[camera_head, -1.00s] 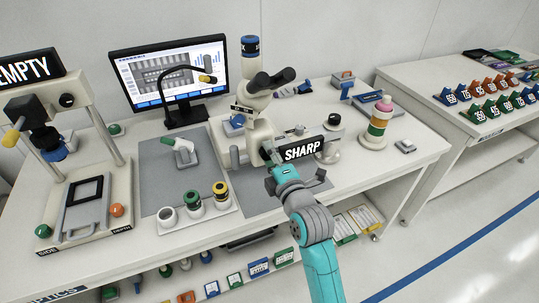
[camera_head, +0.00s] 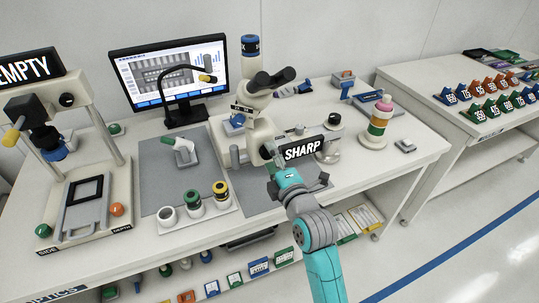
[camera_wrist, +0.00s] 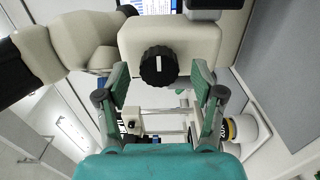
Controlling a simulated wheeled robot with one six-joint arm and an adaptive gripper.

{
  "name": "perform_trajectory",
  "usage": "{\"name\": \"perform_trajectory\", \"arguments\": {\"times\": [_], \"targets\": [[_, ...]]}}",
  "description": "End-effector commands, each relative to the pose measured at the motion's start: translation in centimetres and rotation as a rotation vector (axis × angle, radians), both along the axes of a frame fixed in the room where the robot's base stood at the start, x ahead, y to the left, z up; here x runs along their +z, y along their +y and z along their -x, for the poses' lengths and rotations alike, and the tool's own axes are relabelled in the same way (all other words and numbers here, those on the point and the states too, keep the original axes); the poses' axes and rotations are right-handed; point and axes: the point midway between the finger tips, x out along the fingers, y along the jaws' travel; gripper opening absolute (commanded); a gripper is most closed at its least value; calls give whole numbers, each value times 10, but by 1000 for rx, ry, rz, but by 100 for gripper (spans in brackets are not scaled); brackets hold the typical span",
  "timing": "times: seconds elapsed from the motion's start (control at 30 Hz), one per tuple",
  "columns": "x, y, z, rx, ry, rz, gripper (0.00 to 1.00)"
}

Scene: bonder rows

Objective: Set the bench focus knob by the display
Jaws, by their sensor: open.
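The focus knob (camera_wrist: 158,66) is a black ribbed knob with a white mark, on the side of the cream microscope (camera_head: 262,122). In the wrist view it sits ahead of and between the fingertips of my gripper (camera_wrist: 160,84). The jaws are apart, one on each side, and I see no contact. In the head view the dark knob (camera_head: 266,151) shows beside my gripper (camera_head: 273,166), partly hidden. The display (camera_head: 304,148) beside the microscope reads SHARP.
A monitor (camera_head: 172,73) stands behind. A stacked ring tower (camera_head: 379,118) stands to the right. A frame press (camera_head: 62,150) with an EMPTY sign is at far left.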

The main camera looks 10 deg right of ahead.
Motion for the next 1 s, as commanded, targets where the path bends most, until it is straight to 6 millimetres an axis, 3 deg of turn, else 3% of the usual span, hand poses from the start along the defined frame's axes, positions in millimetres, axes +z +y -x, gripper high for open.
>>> {"name": "perform_trajectory", "arguments": {"times": [0.5,0.7,1.0], "targets": [[-1,-23,86,-1,2,1,68],[0,-26,100,0,1,0,68],[0,-27,102,0,1,0,68]]}}
